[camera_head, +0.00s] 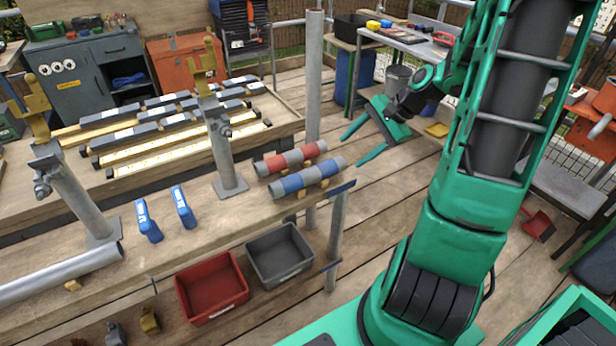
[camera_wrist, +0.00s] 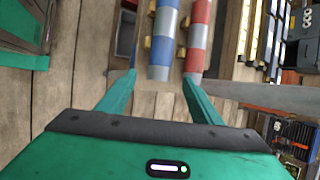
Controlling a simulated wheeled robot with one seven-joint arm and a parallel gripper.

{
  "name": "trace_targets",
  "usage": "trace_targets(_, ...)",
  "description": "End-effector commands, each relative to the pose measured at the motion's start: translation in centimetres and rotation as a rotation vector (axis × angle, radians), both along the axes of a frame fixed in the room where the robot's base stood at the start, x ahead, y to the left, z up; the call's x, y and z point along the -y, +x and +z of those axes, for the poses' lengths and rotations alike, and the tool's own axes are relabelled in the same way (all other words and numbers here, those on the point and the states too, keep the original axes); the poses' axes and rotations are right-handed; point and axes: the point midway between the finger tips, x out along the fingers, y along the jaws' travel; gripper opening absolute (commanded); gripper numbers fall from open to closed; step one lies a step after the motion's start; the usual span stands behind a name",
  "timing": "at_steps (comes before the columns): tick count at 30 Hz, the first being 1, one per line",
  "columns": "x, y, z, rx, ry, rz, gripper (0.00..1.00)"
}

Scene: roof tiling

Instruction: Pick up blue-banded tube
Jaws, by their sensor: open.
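The blue-banded tube (camera_head: 309,179) is grey with blue bands and lies on small wooden blocks near the right end of the wooden bench. A similar red-banded tube (camera_head: 290,158) lies parallel just behind it. My gripper (camera_head: 363,148) is open and empty, to the right of both tubes and apart from them. In the wrist view, the blue-banded tube (camera_wrist: 163,40) lies beyond the fingertips, between their lines. The red-banded tube (camera_wrist: 198,40) shows beside it, near the line of the right finger. My gripper's two fingers (camera_wrist: 158,78) are spread wide.
A grey upright post (camera_head: 314,75) stands just behind the tubes. Two blue clamps (camera_head: 165,216) and a clamp stand (camera_head: 222,140) are further left on the bench. A red bin (camera_head: 212,288) and a grey bin (camera_head: 280,256) sit on the lower shelf. Plank floor lies clear right of the bench.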

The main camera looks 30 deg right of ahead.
Motion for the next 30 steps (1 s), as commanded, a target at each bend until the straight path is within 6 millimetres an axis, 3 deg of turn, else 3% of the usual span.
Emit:
trace_targets(6,-1.4,1.2,-2.6,-0.003,0.000,0.005,0.59)
trace_targets(13,-2.0,1.8,-3.7,-0.002,-0.002,0.006,0.59)
trace_targets(21,-3.5,3.3,-6.6,-0.003,-0.001,0.006,0.59)
trace_targets(30,-3.8,3.8,-7.4,-0.001,-0.004,0.006,0.59)
